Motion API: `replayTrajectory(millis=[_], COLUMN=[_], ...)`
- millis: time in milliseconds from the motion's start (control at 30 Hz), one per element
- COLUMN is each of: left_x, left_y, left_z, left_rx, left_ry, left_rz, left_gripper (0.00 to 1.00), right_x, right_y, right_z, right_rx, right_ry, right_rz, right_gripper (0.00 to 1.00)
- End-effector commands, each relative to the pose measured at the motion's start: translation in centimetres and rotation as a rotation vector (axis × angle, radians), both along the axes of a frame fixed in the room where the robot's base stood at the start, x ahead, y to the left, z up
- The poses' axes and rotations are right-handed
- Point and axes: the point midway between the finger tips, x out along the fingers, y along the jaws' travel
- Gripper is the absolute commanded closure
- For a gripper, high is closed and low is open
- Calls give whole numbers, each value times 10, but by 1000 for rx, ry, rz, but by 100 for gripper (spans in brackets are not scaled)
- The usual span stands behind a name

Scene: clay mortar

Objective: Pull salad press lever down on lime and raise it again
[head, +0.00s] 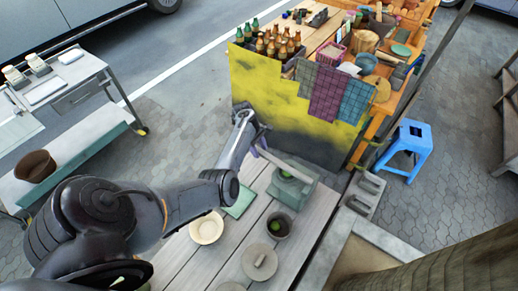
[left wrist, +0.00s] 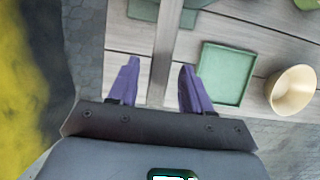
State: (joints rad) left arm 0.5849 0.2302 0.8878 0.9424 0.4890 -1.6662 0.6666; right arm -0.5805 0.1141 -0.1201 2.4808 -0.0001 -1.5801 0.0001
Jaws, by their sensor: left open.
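The green salad press (head: 296,192) stands on the plank table. A lime (head: 287,173) shows in it under the grey lever (head: 284,166). The lever slants up to the left toward my left gripper (head: 257,148). In the left wrist view the purple fingers (left wrist: 158,85) are open, and the lever (left wrist: 168,45) runs between them. I cannot tell whether either finger touches it. The press shows only in part at the top of that view (left wrist: 145,10). My right gripper is not in view.
On the table are a green square tray (head: 240,202), a cream bowl (head: 206,228), a dark cup (head: 279,227) with something green in it, and a lidded round pot (head: 259,262). Behind stands a stall with a yellow-black panel (head: 290,118) and bottles. A blue stool (head: 407,146) stands right.

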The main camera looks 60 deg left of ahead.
Motion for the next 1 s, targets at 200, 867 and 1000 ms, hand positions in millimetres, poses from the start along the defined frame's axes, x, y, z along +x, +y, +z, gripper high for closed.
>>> replayTrajectory(millis=[200,867,1000], left_x=[0,0,0], left_y=[0,0,2], left_z=[-1,0,5], left_rx=[0,1,14], left_ry=[0,0,5], left_rz=[0,0,5], left_gripper=[51,100,100], right_x=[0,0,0], right_y=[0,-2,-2], right_z=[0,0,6], right_rx=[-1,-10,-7], right_ry=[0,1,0], right_rz=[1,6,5], right_gripper=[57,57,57])
